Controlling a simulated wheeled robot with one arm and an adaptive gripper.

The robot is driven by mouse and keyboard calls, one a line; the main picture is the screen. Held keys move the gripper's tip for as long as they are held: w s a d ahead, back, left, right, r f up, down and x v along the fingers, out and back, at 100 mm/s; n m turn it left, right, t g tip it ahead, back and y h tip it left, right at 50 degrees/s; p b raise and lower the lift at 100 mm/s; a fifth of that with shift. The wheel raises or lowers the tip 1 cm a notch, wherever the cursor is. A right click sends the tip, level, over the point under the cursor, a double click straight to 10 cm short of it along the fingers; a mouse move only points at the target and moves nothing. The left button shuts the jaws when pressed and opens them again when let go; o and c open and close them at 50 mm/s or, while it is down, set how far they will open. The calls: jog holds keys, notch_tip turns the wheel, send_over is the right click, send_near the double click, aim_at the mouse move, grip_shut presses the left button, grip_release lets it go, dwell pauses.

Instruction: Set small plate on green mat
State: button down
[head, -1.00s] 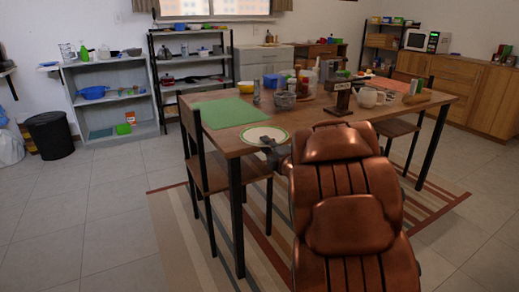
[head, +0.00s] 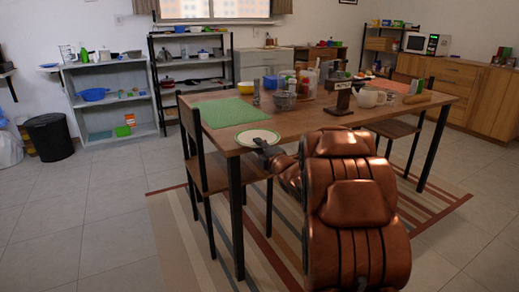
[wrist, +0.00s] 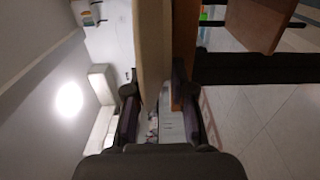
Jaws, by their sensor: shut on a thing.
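The small plate (head: 258,138), pale with a green rim, is at the near left edge of the table in the head view. My gripper (head: 265,147) is shut on its near rim. In the wrist view, a pale slab (wrist: 153,45), seemingly the plate seen nearly edge-on, runs between the fingers of my gripper (wrist: 155,95). The green mat (head: 225,113) lies flat and bare on the table's left end, beyond the plate. I cannot tell how far the plate is above the tabletop.
Table space between plate and mat is clear.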

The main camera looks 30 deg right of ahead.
jog(key=c, duration=1.5)
grip_release()
jog(key=shift+f, duration=0.15)
jog(key=o, duration=0.5)
jog(key=shift+s+r, duration=0.1)
jog(key=shift+r, duration=0.1)
jog(key=s+a+p, duration=0.1)
jog(key=s, duration=1)
jog(key=shift+s, duration=0.4)
jog(key=shift+f, duration=0.1)
